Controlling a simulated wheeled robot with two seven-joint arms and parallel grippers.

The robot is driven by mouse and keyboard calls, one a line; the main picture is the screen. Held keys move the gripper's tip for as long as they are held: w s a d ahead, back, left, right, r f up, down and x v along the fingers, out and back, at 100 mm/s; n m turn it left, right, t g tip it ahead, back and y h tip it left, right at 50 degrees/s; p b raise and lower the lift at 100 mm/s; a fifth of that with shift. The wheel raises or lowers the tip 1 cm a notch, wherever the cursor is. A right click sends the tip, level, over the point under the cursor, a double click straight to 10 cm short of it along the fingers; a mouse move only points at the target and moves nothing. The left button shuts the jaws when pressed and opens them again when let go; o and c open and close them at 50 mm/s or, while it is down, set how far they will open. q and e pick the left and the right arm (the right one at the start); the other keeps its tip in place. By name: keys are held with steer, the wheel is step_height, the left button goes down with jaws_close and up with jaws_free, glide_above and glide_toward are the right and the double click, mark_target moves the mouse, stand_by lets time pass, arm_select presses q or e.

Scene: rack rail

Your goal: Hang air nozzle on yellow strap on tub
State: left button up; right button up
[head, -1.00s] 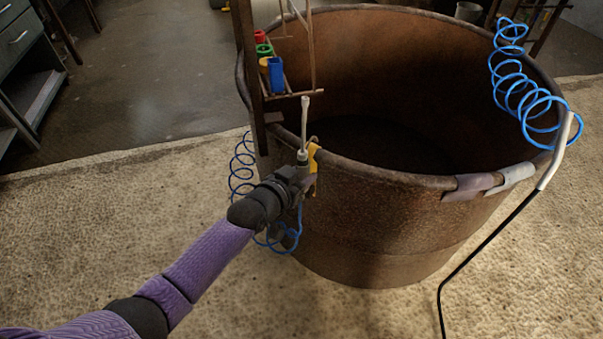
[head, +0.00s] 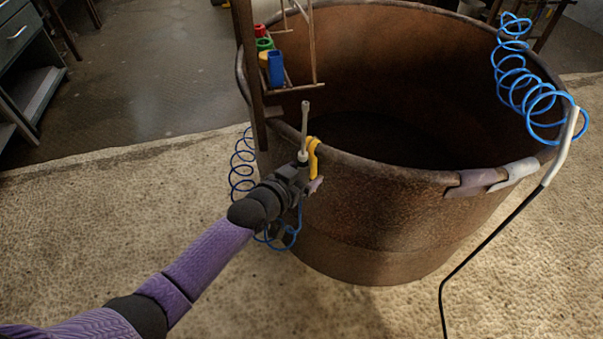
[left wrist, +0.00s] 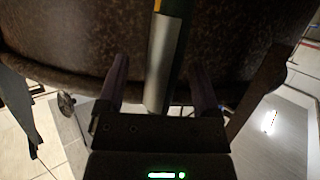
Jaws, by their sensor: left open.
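The air nozzle (head: 305,125) stands nearly upright at the near left rim of the rusty brown tub (head: 400,225). It is a thin grey tube with a pale collar. The yellow strap (head: 313,155) hangs over the rim just right of it; a bit of yellow (left wrist: 174,5) shows at the top of the left wrist view. My left gripper (head: 306,183) is open at the nozzle's lower part. In the left wrist view, the grey nozzle body (left wrist: 160,65) lies between the spread fingers (left wrist: 160,90), with gaps on both sides. Whether the strap bears the nozzle is hidden. My right gripper is out of view.
A blue coiled hose (head: 243,165) hangs outside the tub by my left gripper. A wooden post (head: 248,75) and a small rack with coloured cups (head: 275,70) stand above the rim. Another blue coil (head: 525,85) and a white wand (head: 565,145) are at the right rim.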

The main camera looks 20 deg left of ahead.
arm_select(q)
steer(key=r+p+v, duration=0.1)
steer(key=p+v, duration=0.5)
steer(key=v, duration=0.3)
steer(key=s+a+f+g+y+p, duration=0.25)
steer(key=s+f+p, duration=0.25)
steer(key=s, duration=0.4)
steer(key=s+a+f+g+y+p, duration=0.15)
steer(key=s+f+g+p, duration=0.3)
steer(key=s, duration=0.45)
steer(key=s+f+g+p, duration=0.2)
steer(key=s+g+p, duration=0.3)
steer(key=s, duration=2.3)
steer(key=g, duration=0.2)
steer(key=shift+a+f+g+y, duration=0.2)
steer(key=shift+f+g+y, duration=0.1)
steer(key=shift+f, duration=0.1)
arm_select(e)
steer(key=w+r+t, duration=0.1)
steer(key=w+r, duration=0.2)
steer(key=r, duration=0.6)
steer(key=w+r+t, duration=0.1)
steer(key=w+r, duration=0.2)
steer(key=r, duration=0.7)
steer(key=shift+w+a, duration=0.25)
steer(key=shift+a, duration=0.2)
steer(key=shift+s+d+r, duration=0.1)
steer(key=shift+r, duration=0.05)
